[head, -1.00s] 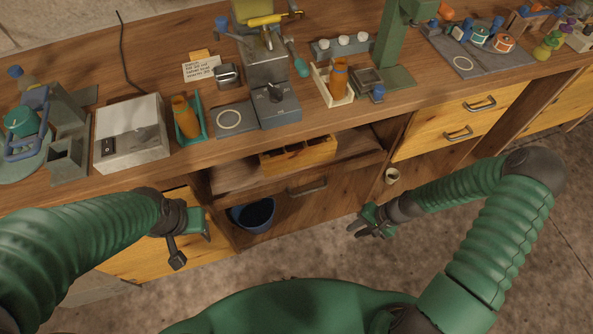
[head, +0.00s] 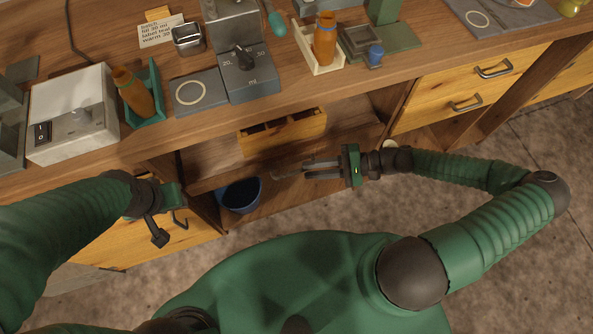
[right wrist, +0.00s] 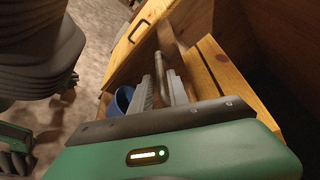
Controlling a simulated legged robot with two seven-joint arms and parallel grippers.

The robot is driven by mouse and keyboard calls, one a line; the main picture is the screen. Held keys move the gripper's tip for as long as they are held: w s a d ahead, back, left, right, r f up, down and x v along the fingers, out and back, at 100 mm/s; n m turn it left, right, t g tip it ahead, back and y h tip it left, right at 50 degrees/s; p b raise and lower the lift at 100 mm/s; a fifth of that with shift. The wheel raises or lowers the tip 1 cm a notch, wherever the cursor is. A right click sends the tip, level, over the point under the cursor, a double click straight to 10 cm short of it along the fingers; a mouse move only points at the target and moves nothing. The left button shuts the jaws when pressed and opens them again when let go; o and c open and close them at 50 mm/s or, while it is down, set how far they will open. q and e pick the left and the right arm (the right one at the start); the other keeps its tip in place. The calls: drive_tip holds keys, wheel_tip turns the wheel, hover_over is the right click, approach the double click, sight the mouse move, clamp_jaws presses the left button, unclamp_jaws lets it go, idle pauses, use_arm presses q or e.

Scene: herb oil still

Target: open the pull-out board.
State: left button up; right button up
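The pull-out board (head: 222,178) is a brown wooden shelf under the counter. It appears pushed in and carries a yellow divided box (head: 283,132). My right gripper (head: 305,168) is in front of the board, fingers pointing left and apart. In the right wrist view, a metal bar handle (right wrist: 158,68) lies between the two open fingers (right wrist: 160,88). I cannot tell whether they touch it. In the head view the handle is faint near the fingertips. My left gripper (head: 165,212) hangs before the yellow drawer at the left; its opening is unclear.
Yellow drawers (head: 455,95) with metal handles are at the right. The counter above holds a white box (head: 72,115), an orange bottle (head: 325,40) and other gear. Bare floor lies at the right.

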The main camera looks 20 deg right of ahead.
sight(297, 171)
drive_tip(key=x, duration=0.5)
drive_tip(key=shift+a+b, duration=0.15)
drive_tip(key=shift+b, duration=0.15)
drive_tip(key=shift+c, duration=0.3)
clamp_jaws()
drive_tip(key=shift+s+f, duration=0.1)
idle(0.6)
